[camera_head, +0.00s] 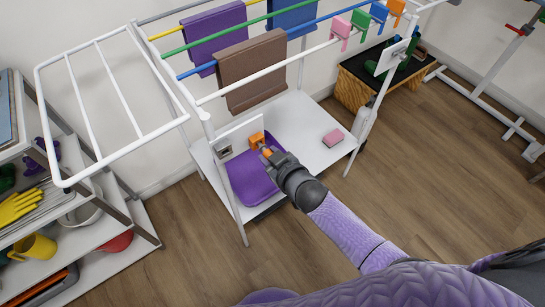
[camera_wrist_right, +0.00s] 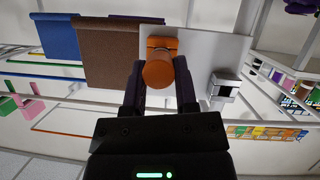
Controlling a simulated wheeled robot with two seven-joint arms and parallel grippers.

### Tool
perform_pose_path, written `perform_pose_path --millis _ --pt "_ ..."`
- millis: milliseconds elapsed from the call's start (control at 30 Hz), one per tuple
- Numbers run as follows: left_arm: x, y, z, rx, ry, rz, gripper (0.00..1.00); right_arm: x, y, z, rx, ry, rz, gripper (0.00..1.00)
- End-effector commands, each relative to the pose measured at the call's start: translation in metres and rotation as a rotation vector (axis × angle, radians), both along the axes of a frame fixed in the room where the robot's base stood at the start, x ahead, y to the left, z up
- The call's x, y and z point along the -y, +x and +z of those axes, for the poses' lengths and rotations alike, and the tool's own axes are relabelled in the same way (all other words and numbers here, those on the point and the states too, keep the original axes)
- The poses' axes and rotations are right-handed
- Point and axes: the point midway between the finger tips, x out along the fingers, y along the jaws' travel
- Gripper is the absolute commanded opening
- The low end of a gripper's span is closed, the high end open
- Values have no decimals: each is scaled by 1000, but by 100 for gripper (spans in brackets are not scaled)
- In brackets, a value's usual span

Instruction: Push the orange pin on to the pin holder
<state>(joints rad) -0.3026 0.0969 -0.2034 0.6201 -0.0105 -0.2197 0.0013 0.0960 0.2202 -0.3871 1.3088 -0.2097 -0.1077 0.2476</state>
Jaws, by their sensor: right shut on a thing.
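The orange pin (camera_wrist_right: 159,74) is a short round cylinder between the two dark fingers of my right gripper (camera_wrist_right: 160,88). It also shows in the head view (camera_head: 266,151), at the fingertips of my right gripper (camera_head: 269,154). The gripper is shut on it. Behind the pin, an orange block (camera_head: 256,139) sits at the white panel (camera_head: 236,133); it also shows in the wrist view (camera_wrist_right: 163,44). The pin lines up with this block, and I cannot tell whether they touch. A grey metal fitting (camera_wrist_right: 222,87) is on the panel beside it. My left gripper is not in view.
A purple tray (camera_head: 250,180) and a pink block (camera_head: 333,138) are on the white shelf below. A brown towel (camera_head: 252,72) hangs on the rack above. A shelf unit (camera_head: 97,227) stands at the left.

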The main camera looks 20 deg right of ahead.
Motion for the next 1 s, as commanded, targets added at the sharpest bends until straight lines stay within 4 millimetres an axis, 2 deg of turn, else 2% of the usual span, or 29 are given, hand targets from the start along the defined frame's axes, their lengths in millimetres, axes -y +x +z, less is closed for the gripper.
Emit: perform_pose_path --millis 567,600,733,767,1000 --pt "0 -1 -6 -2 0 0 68 -5 13 -1 -1 0 1 0" --pt "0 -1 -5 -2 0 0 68 -5 13 0 -1 0 1 45" --pt "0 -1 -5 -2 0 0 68 -5 13 0 -1 0 1 72" --pt "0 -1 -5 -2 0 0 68 -5 13 0 -1 0 1 77" --pt "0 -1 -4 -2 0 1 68 -4 12 0 -1 0 0 77"
